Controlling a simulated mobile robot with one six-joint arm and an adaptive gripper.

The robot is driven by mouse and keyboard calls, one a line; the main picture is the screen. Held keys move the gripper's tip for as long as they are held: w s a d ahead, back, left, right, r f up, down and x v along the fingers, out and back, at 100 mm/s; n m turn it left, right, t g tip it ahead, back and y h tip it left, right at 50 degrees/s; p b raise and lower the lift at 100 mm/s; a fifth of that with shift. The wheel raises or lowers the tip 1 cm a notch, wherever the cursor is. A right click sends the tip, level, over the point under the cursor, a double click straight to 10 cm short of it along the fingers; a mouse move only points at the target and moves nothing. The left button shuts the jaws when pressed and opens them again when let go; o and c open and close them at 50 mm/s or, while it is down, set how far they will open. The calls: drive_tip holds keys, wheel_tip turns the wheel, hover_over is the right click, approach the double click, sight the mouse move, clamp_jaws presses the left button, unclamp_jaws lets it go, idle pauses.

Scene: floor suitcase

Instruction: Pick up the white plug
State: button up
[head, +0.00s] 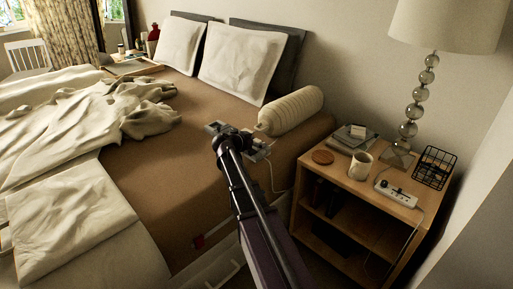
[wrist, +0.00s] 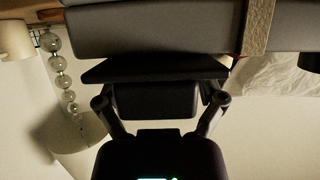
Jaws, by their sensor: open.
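My gripper (head: 240,138) is open over the brown bed, beside the near end of the cream bolster (head: 290,110). The wrist view shows dark finger linkages on both sides, with dark parts between them; I cannot make out anything held. A white power strip (head: 396,193) lies on the nightstand at the right, well away from my gripper, with a dark plug and cord on it. A thin pale cord (head: 272,178) hangs below my gripper at the bed's edge. I cannot clearly make out a white plug in either view.
The wooden nightstand (head: 346,177) also bears a mug (head: 361,164), a round coaster (head: 323,157), books with a small white box (head: 358,132), a black wire basket (head: 434,167) and a tall lamp (head: 408,130). Rumpled blankets cover the bed's left; the brown middle is clear.

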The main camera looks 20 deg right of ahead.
sight(257, 140)
drive_tip(key=shift+c, duration=0.2)
clamp_jaws()
drive_tip(key=shift+r, duration=0.1)
wheel_tip(257, 140, up, 3)
drive_tip(key=p, duration=0.3)
drive_tip(key=shift+r+p, duration=0.2)
drive_tip(key=shift+p, duration=0.1)
drive_tip(key=s+a+r+p, duration=0.1)
drive_tip(key=s, duration=1.5)
drive_tip(key=shift+a+r, duration=0.2)
drive_tip(key=shift+a, duration=0.1)
